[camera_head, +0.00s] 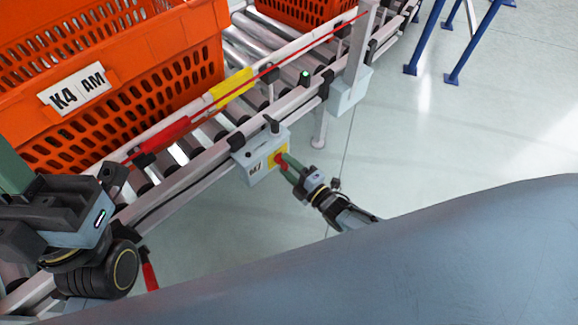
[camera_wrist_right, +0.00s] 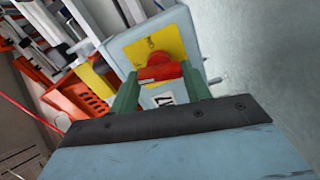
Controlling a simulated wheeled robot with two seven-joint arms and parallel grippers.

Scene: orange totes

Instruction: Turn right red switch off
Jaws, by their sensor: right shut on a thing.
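The red switch (camera_head: 281,158) is a knob on a yellow plate, on the front of a grey box (camera_head: 255,171) fixed to the conveyor's side rail. My right gripper (camera_head: 287,165) is at the knob, with its green fingers on either side. In the right wrist view, the fingers (camera_wrist_right: 158,84) are shut on the red knob (camera_wrist_right: 157,66), which sits in front of the yellow plate (camera_wrist_right: 150,45). The knob's exact turn angle is hard to tell. My left arm is at the lower left; a green part of its gripper (camera_head: 14,172) shows at the left edge, its fingertips unclear.
Orange totes (camera_head: 150,95) stand on the roller conveyor (camera_head: 235,75). A red cord runs along the rail, past a yellow label (camera_head: 232,86). Another grey box (camera_head: 348,92) hangs farther along the rail. Blue legs (camera_head: 470,45) stand at the top right.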

